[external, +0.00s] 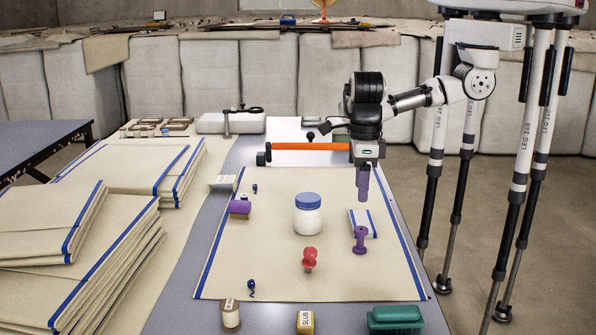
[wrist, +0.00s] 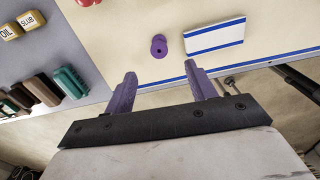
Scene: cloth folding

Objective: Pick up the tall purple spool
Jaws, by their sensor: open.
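The tall purple spool (external: 360,240) stands upright on the cream cloth, right of centre. In the wrist view I see the spool (wrist: 159,46) from above, ahead of my fingertips and roughly in line with the gap between them. My gripper (external: 363,184) has purple fingers and hangs above the cloth, behind the spool in the external view. In the wrist view my gripper (wrist: 160,69) is open, with nothing between its fingers. It is apart from the spool.
A folded cloth with blue stripes (external: 368,222) lies close beside the spool. A green object (external: 395,319) and labelled blocks (external: 305,322) line the front.

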